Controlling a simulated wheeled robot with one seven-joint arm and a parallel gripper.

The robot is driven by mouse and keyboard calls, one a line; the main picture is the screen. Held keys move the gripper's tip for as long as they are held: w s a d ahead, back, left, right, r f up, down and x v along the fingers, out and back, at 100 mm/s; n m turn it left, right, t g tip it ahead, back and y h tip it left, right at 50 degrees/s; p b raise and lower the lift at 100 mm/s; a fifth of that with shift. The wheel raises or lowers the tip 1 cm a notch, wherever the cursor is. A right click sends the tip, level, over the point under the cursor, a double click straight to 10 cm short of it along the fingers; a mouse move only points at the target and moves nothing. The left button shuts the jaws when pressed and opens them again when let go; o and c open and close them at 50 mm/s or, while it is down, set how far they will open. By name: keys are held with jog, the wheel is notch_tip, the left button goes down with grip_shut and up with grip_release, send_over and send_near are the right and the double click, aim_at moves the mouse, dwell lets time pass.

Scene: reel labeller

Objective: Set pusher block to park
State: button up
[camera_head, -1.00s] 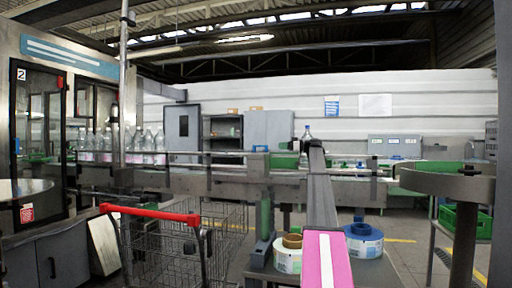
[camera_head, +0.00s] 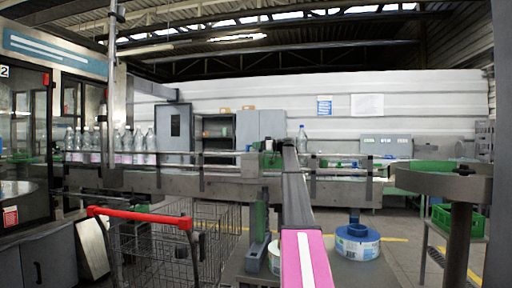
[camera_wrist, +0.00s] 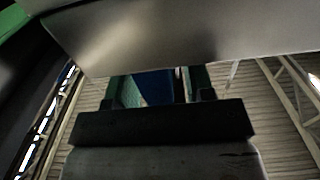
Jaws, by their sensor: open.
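A blue piece (camera_wrist: 154,88), which may be the pusher block, shows between the fingers of my gripper (camera_wrist: 157,92) in the wrist view. Green surfaces flank it on both sides. My gripper is open; I cannot tell whether its fingers touch the blue piece. A broad grey metal plate (camera_wrist: 150,35) covers the upper part of that view. In the head view my arm reaches to the conveyor (camera_head: 225,188), and my gripper there is mostly hidden. A green fixture (camera_head: 262,160) sits on the conveyor just left of the arm's end. No park mark can be made out.
A clear bottle (camera_head: 302,140) stands right of the arm's end, and several bottles (camera_head: 135,147) stand in a row at left. A cart with a red handle (camera_head: 140,216) is in front. A blue-and-white label reel (camera_head: 357,243) lies at the lower right. A round table (camera_head: 437,183) stands at right.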

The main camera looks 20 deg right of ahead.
jog(key=shift+w+a, duration=0.2)
jog(key=shift+a, duration=0.15)
grip_shut()
jog(key=x, duration=2.3)
jog(key=shift+w+a, duration=0.1)
jog(key=shift+w, duration=0.05)
grip_release()
jog(key=shift+a, duration=0.1)
jog(key=v, duration=1.1)
